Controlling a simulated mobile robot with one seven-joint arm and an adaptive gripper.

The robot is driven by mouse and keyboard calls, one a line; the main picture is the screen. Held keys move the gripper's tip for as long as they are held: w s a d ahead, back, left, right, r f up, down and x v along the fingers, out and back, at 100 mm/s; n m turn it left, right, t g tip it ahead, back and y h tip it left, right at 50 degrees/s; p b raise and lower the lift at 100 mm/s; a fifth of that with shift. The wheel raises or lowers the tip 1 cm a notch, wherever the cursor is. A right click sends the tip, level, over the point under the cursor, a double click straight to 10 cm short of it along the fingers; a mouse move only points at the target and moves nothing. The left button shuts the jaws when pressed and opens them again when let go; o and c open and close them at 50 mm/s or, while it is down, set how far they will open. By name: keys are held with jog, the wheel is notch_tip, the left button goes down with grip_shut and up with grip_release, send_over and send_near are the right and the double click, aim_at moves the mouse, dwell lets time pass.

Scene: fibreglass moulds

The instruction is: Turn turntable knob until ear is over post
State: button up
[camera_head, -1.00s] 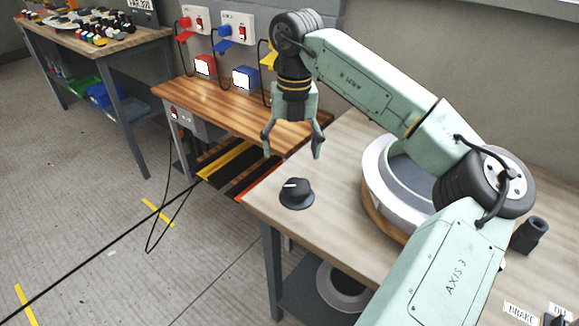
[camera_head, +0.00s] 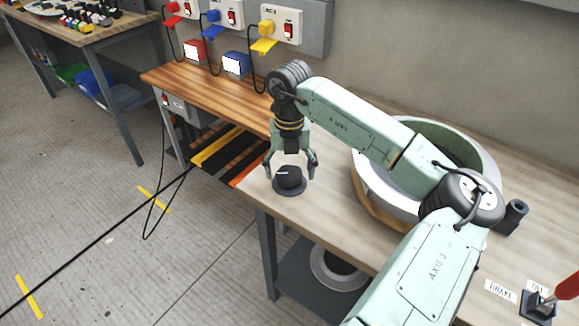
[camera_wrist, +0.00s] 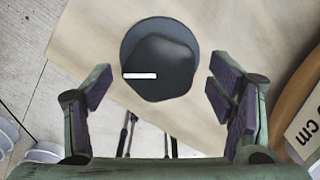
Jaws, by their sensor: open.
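The turntable knob (camera_head: 289,178) is black with a white pointer line and sits near the left corner of the wooden table. It also shows in the wrist view (camera_wrist: 158,65), its white line pointing left. My gripper (camera_head: 290,172) is open just above the knob, its fingers on either side; in the wrist view the fingers (camera_wrist: 160,95) stand apart from it. The turntable (camera_head: 375,200) has a wooden base carrying a large round grey-white mould (camera_head: 400,205). My arm hides part of it. I cannot make out an ear. A dark upright cylinder (camera_head: 513,214), possibly the post, stands right of the mould.
A brake switch panel with a red-handled lever (camera_head: 545,300) is at the lower right. A wooden bench (camera_head: 190,85) with coloured plugs and switches stands behind left. A ring-shaped thing (camera_head: 335,268) lies on the shelf under the table.

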jog(key=shift+c, duration=0.2)
jog(key=c, duration=1.1)
jog(key=shift+f+n+b, duration=0.15)
jog(key=shift+n+b, duration=0.15)
jog(key=shift+b, duration=0.2)
jog(key=shift+f+n+b, duration=0.1)
jog(key=shift+n+b, duration=0.4)
jog(key=shift+b, duration=0.3)
jog(key=n+b, duration=0.2)
jog(key=shift+w+b, duration=0.1)
jog(key=shift+b, duration=0.3)
jog(key=n+b, duration=0.1)
jog(key=n, duration=0.1)
jog(key=n+b, duration=0.1)
jog(key=n, duration=0.1)
jog(key=n+b, duration=0.1)
jog(key=n, duration=0.1)
jog(key=shift+r, duration=0.25)
